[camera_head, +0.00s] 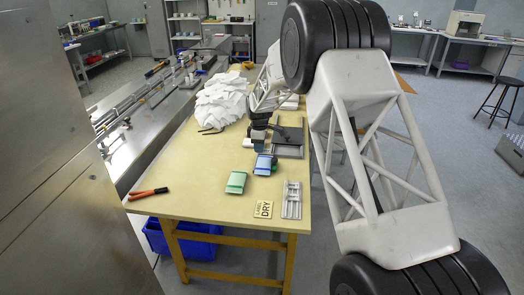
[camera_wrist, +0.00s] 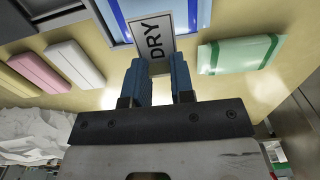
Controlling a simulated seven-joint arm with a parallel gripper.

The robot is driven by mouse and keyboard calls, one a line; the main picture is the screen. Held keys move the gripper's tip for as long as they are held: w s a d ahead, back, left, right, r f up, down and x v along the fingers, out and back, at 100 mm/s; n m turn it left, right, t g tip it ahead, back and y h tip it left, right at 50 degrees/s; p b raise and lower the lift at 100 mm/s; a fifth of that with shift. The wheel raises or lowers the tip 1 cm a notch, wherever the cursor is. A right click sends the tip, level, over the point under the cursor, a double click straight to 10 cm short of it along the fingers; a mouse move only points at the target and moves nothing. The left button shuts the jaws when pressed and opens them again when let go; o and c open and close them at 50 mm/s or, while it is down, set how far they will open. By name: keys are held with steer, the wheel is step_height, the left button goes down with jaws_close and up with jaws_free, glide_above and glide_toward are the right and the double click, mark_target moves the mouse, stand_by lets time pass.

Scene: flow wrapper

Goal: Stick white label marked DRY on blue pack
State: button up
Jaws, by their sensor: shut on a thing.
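The white label (camera_wrist: 153,38), printed DRY in black, stands between the blue fingertips of my gripper (camera_wrist: 157,68) in the wrist view. My gripper is shut on it. The blue pack (camera_wrist: 200,12) is just beyond the label at the top of that view, partly hidden by it. I cannot tell whether label and pack touch. In the head view, the blue pack (camera_head: 263,165) lies on the yellow table below my gripper (camera_head: 260,146), and the label is too small to make out there.
A green pack (camera_head: 236,182) lies left of the blue one. Red-handled pliers (camera_head: 148,193) and a white crumpled heap (camera_head: 222,100) are on the left. Pink (camera_wrist: 75,64) and yellow (camera_wrist: 40,73) packs show in the wrist view.

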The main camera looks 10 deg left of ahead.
mark_target(259, 162)
steer(key=shift+w+f, duration=0.1)
steer(key=shift+f, duration=0.2)
stand_by(0.4)
steer(key=shift+f, duration=1.75)
steer(key=shift+f, duration=1.1)
jaws_close()
stand_by(1.8)
steer(key=shift+o, duration=2.4)
jaws_free()
steer(key=o, duration=0.5)
steer(key=shift+r, duration=0.15)
steer(key=shift+r, duration=3.9)
